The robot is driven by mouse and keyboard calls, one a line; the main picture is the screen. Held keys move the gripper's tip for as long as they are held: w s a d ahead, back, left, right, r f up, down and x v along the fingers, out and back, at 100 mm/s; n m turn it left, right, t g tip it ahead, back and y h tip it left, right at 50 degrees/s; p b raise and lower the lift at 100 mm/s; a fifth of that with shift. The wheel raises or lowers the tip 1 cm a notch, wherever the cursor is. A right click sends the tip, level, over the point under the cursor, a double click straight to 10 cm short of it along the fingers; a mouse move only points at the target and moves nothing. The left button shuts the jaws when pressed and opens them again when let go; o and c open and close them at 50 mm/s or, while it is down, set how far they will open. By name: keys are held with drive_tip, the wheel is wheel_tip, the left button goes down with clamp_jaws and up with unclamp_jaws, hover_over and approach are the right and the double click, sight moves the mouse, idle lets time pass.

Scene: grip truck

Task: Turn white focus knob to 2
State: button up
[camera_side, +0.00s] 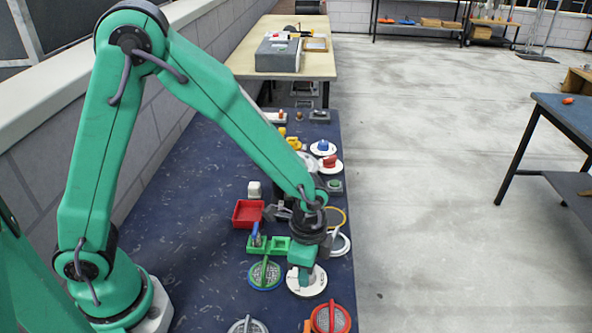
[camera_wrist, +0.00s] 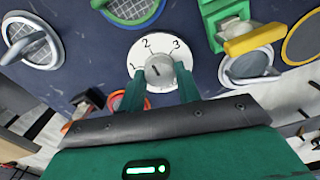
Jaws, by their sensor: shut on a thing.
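The white focus knob's round dial (camera_wrist: 148,50) shows the numbers 1, 2 and 3 along its rim in the wrist view. The 2 is at the top, the 1 at the left and the 3 at the right. A grey-white knob (camera_wrist: 160,69) sits at the dial's middle, with a short dark mark on it; I cannot tell which number it points at. My gripper (camera_wrist: 161,86) is shut on the knob, one green finger on each side. In the side view the white dial (camera_side: 313,287) lies on the blue table under my gripper (camera_side: 303,272), which hides the knob.
A green-and-blue round grille (camera_side: 264,275) lies left of the dial, and a red-orange one (camera_side: 331,319) lies in front. A white ring (camera_side: 341,243) and a green block (camera_side: 281,244) are behind. A red tray (camera_side: 248,213) stands further back. The blue table (camera_side: 195,240) is bare at left.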

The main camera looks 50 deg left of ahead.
idle(0.4)
drive_tip(key=o, duration=1)
drive_tip(key=shift+r, duration=0.1)
drive_tip(key=shift+r, duration=3.8)
